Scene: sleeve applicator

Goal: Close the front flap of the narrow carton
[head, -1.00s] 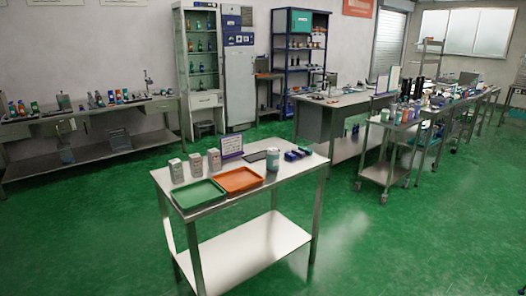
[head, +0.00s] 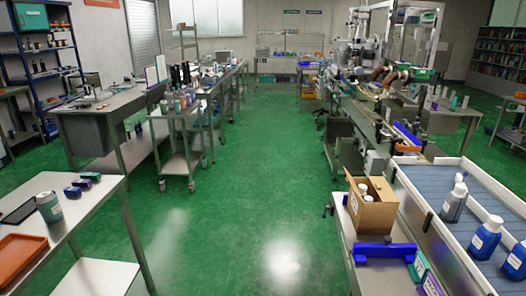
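An open brown carton (head: 369,212) stands on a light table at the right, with white-capped bottles inside. Its upper edges stand open; I cannot tell from here which flap is the front one, or whether this is the narrow carton. Neither of my grippers shows in the head view.
A blue bracket-like object (head: 384,252) lies in front of the carton. A conveyor (head: 440,200) with blue and grey bottles runs along the right. A steel table with an orange tray (head: 18,256) and a can (head: 49,207) is at the left. Green floor (head: 262,200) between is clear.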

